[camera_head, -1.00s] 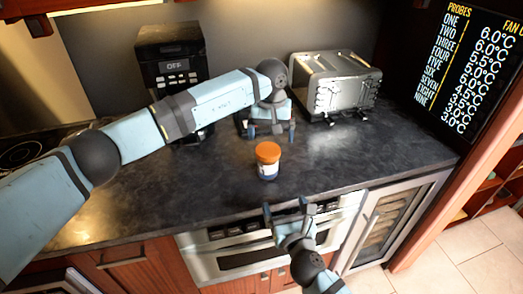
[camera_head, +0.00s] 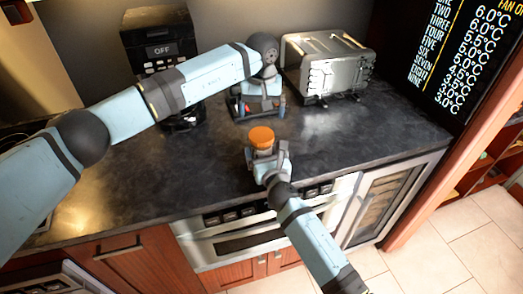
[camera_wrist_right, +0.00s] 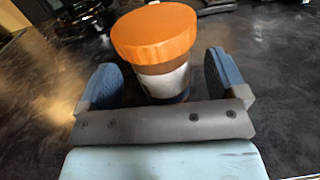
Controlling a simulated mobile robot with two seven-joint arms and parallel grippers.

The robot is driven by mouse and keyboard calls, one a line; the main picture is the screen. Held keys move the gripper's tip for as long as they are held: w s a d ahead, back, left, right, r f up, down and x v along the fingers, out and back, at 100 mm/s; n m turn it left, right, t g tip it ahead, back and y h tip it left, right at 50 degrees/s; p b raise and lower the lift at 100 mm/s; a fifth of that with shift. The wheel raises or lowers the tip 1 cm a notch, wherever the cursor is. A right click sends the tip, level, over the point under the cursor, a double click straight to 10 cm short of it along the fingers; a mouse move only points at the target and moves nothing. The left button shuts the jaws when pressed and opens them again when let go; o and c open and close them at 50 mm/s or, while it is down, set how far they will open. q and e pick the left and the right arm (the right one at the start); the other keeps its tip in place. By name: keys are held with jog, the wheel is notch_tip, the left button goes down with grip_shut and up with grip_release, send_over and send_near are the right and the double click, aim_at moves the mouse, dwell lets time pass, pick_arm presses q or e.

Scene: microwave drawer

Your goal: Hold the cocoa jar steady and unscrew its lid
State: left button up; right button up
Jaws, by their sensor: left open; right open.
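The cocoa jar stands upright on the dark counter, with an orange lid (camera_head: 261,136) on top. In the right wrist view the lid (camera_wrist_right: 154,33) sits on a pale jar body (camera_wrist_right: 166,80) with a dark base. My right gripper (camera_head: 267,153) is open at the jar's front side. In the right wrist view its two blue fingers stand left and right of the jar body, with gaps on both sides. My left gripper (camera_head: 261,110) is open and empty behind the jar, pointing down. In the head view my right gripper hides most of the jar body.
A metal toaster (camera_head: 328,65) stands at the back right, and a black coffee machine (camera_head: 160,50) at the back left, partly behind my left arm. A microwave drawer (camera_head: 245,240) is under the counter's front edge. The counter (camera_head: 350,130) right of the jar is clear.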

aim_at(262, 134)
jog(key=shift+w+a, duration=0.25)
jog(key=shift+w, duration=0.45)
jog(key=c, duration=1.6)
grip_shut()
pick_arm(q)
jog(key=m, duration=0.2)
jog(key=shift+r+m, duration=0.1)
jog(key=shift+m, duration=0.7)
jog(key=shift+f+m, duration=0.25)
jog(key=shift+m, duration=0.05)
notch_tip(262, 134, down, 8)
jog(key=shift+r, duration=0.1)
